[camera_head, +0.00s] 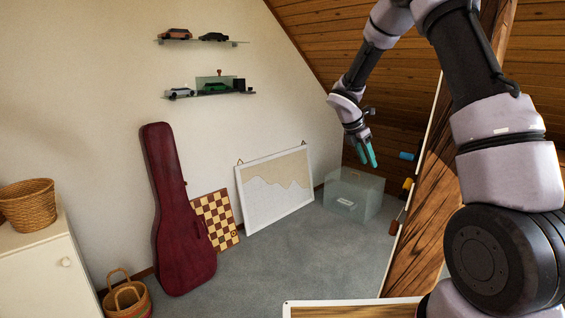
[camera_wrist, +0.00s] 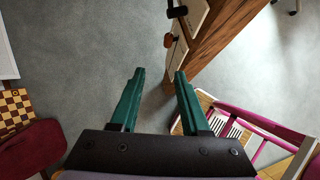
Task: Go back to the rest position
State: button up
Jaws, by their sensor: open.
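My gripper (camera_head: 370,152) hangs from my raised arm in the head view, fingers pointing down. It is in front of the far wall corner, above and apart from the clear box. In the wrist view my gripper (camera_wrist: 158,75) has its two green fingers spread apart with only grey floor between them. It holds nothing. No object of the task is named.
A timber post (camera_head: 427,215) stands close beside my arm, with tools hanging on its side. A translucent box (camera_head: 353,197), a framed board (camera_head: 275,195), a chessboard (camera_head: 218,222) and a dark red instrument case (camera_head: 178,215) line the wall. The grey floor (camera_head: 290,262) between is clear.

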jog(key=s+r+m+t+y, duration=0.2)
jog(key=s+r+m+y, duration=0.1)
jog(key=s+r+m, duration=1.05)
jog(key=s+a+r+m+t+y, duration=0.1)
jog(key=s+r+m+y, duration=0.1)
jog(key=s+r+m, duration=0.2)
jog(key=s+a+r+m+t+y, duration=0.2)
jog(key=s+r+m, duration=0.3)
jog(key=s+m, duration=0.5)
jog(key=s, duration=0.5)
jog(key=shift+s+a+t, duration=0.2)
jog(key=shift+a+t, duration=0.05)
jog(key=shift+t, duration=0.05)
